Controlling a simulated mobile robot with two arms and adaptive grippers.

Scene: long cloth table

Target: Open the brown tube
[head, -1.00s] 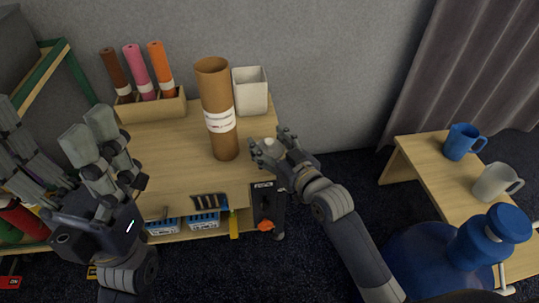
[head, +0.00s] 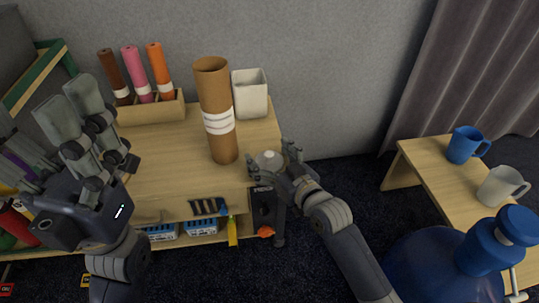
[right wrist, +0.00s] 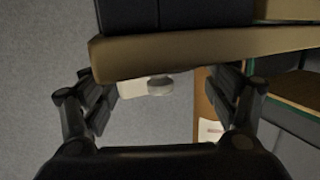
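The brown tube (head: 214,100) stands upright on the wooden table, with a white label around its middle. A small white round piece (head: 268,160) is at the table's front right corner. My right gripper (head: 274,155) is open, its fingers spread beside this piece and to the right of the tube. In the right wrist view the white piece (right wrist: 160,86) shows between the spread fingers, apart from both, with the tube beyond. My left gripper (head: 40,135) is open and empty at the left.
A white square container (head: 250,97) stands behind the tube. A wooden holder (head: 151,108) with several coloured rolls is at the back left. A side table (head: 446,191) with mugs and a large blue bottle (head: 440,266) are at the right. The middle of the table is clear.

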